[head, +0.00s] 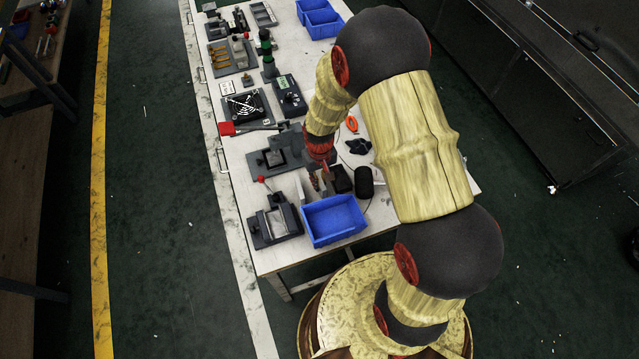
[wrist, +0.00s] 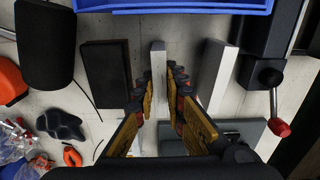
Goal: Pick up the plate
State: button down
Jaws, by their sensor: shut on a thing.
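A thin, light-coloured plate (wrist: 158,58) stands on edge between the fingers of my gripper (wrist: 160,85) in the wrist view. The fingers are shut on it, one on each side, and its upper end in that picture sticks out past the fingertips. I cannot tell whether its lower edge touches the table. In the head view my gripper (head: 322,178) is low over the table, behind the blue bin, and the held plate is hard to make out there.
A black block (wrist: 106,72) and a thicker pale plate (wrist: 216,72) stand close on either side. The blue bin (head: 334,219) is just in front. A vise (head: 274,222), a black cylinder (head: 364,182) and an orange-handled tool (head: 352,124) are nearby. The table is crowded.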

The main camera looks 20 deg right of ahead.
jog(key=shift+r, duration=0.1)
dwell(0.3)
jog(key=shift+r, duration=0.65)
jog(key=s+a+r+p, duration=0.4)
jog(key=s+a+r, duration=0.6)
jog(key=r, duration=0.2)
jog(key=w+d+n+b, duration=0.1)
jog(key=w+n+b, duration=0.1)
jog(key=w, duration=0.8)
jog(key=w+d+f+m+b, duration=0.2)
jog(key=w+d+f, duration=0.3)
jog(key=d, duration=0.4)
jog(key=shift+w, duration=0.55)
